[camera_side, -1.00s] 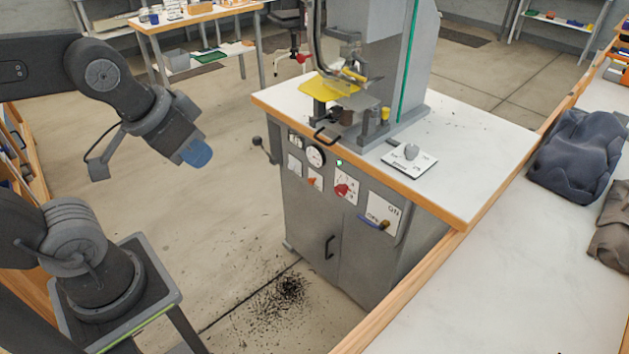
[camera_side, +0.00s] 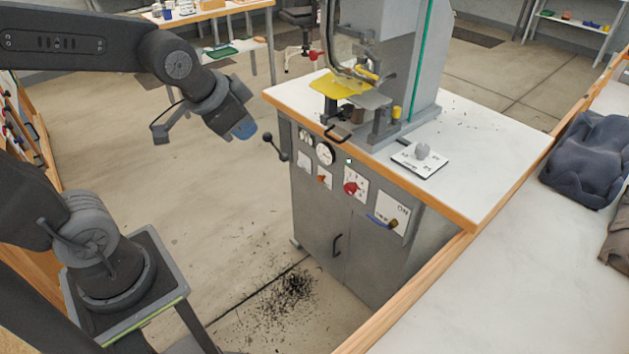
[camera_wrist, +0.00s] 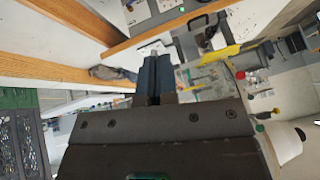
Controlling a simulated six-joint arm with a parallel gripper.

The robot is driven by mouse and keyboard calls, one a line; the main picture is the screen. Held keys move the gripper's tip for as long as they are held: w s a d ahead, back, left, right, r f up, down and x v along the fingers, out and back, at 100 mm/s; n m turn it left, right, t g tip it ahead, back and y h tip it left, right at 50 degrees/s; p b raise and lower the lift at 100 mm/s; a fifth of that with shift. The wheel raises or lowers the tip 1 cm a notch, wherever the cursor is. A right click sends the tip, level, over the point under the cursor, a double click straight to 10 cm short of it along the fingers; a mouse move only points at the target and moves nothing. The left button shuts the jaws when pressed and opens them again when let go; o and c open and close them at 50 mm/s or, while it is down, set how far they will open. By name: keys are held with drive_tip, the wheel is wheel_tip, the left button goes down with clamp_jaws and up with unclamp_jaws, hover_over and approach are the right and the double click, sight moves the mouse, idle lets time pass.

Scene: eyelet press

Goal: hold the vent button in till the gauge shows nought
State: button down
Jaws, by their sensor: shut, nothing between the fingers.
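The press cabinet (camera_side: 318,210) has a small round white gauge (camera_side: 325,153) with a dark rim on its front panel; its needle is too small to read. A small green-lit spot (camera_side: 349,161) sits right of the gauge. I cannot tell which control is the vent button.
A black-knobbed lever (camera_side: 275,146) juts from the cabinet's left side, near my gripper. The panel also carries a red knob (camera_side: 351,187) and a brass valve with blue handle (camera_side: 385,222). The yellow guard (camera_side: 338,86) is above. Dark cloth (camera_side: 588,160) lies on the right bench.

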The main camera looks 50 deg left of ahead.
drive_tip(key=w+a+f+m+t+y, duration=0.1)
drive_tip(key=w+a+f+m, duration=0.3)
drive_tip(key=w+a+f, duration=0.35)
drive_tip(key=w+a+f+m+t, duration=0.1)
drive_tip(key=w+a+f+m, duration=0.3)
drive_tip(key=w+f, duration=0.5)
drive_tip(key=a+f+m+t, duration=0.1)
drive_tip(key=a+f+m, duration=0.1)
drive_tip(key=f, duration=0.8)
drive_tip(key=a+f+m+t+h, duration=0.1)
drive_tip(key=a+f+m+t, duration=0.1)
drive_tip(key=f+m, duration=0.3)
wheel_tip(320, 180, down, 5)
drive_tip(key=shift+w+a+r, duration=0.15)
drive_tip(key=shift+w+a, duration=0.3)
drive_tip(key=shift+a, duration=0.05)
approach(320, 180)
wheel_tip(320, 180, down, 4)
drive_tip(key=w, duration=0.1)
drive_tip(key=shift+w+a, duration=0.2)
drive_tip(key=shift+w, duration=1.05)
drive_tip(key=shift+w+a, duration=0.2)
drive_tip(key=shift+w, duration=1.05)
